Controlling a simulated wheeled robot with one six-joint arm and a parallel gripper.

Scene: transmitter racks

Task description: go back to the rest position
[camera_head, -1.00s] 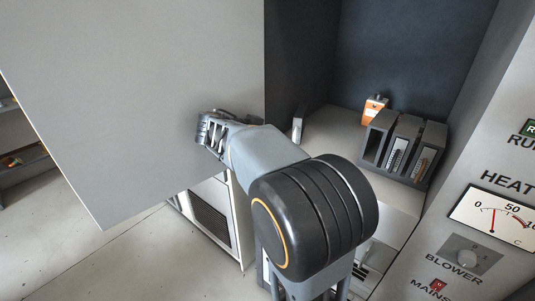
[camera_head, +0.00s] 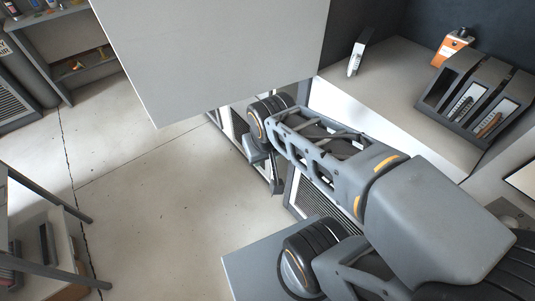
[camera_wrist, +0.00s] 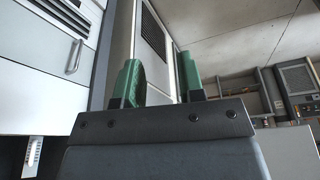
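My gripper (camera_wrist: 160,82) shows in the wrist view as two green-padded fingers standing apart, with nothing between them. Its dark palm fills the lower middle of that view. In the head view my arm runs from the lower right to the centre, and its wrist end hangs beside the lower edge of a large grey panel (camera_head: 215,50). The fingers are hard to make out there.
A shelf (camera_head: 440,70) at the right holds a dark slotted rack (camera_head: 474,98), an orange-and-white container (camera_head: 453,46) and a small white upright piece (camera_head: 355,58). A workbench (camera_head: 75,42) stands far left. Pale floor (camera_head: 150,190) is clear at left of centre.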

